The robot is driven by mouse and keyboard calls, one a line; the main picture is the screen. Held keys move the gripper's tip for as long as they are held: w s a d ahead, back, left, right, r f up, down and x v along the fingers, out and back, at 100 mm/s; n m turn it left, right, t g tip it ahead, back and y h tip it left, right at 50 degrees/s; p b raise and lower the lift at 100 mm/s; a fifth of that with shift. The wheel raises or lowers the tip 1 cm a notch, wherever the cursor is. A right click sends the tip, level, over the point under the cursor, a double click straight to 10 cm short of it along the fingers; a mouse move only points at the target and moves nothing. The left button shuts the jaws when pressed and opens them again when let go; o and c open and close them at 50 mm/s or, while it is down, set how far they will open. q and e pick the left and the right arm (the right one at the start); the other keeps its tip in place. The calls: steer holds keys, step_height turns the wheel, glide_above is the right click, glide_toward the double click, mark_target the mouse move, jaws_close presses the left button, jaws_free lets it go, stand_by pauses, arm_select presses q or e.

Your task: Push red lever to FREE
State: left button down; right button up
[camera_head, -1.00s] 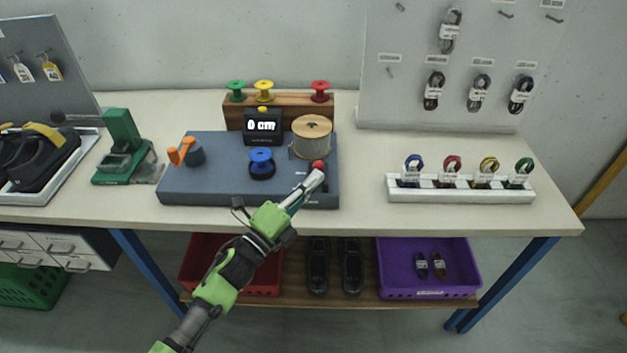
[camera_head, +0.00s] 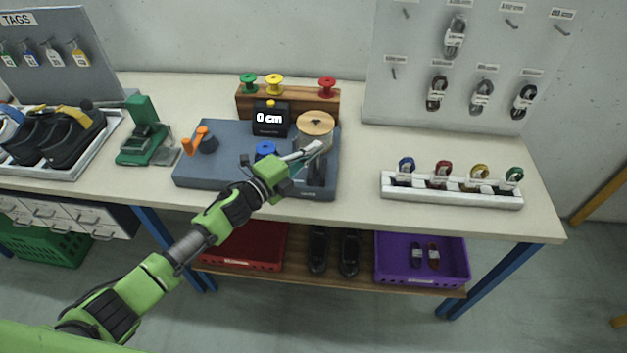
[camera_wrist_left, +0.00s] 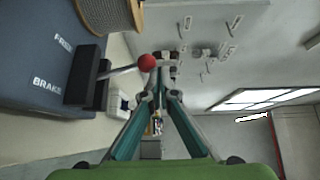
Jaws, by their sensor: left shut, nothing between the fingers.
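The lever with its red ball knob (camera_wrist_left: 147,62) shows in the left wrist view. Its metal rod stands out of a black block (camera_wrist_left: 88,75) on the blue-grey base, beside the printed words FREE and BRAKE. I cannot tell which end the lever is at. My left gripper (camera_head: 318,146) is shut and empty over the right part of the base (camera_head: 225,183). In the wrist view its fingertips (camera_wrist_left: 159,80) are close to the red knob; touching or apart is unclear. In the head view the gripper hides the knob. My right gripper is not in view.
A cord spool (camera_head: 315,124), a 0 cm display (camera_head: 270,118) and a blue knob (camera_head: 265,149) are near the gripper. An orange-handled part (camera_head: 199,139) is at left. A white rack (camera_head: 450,194) with cord coils stands right, past clear tabletop.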

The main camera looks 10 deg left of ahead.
arm_select(q)
steer(key=shift+w+a, duration=0.25)
steer(key=shift+w, duration=0.45)
steer(key=shift+w+d+b, duration=0.15)
steer(key=shift+w+b, duration=0.25)
steer(key=shift+w, duration=0.35)
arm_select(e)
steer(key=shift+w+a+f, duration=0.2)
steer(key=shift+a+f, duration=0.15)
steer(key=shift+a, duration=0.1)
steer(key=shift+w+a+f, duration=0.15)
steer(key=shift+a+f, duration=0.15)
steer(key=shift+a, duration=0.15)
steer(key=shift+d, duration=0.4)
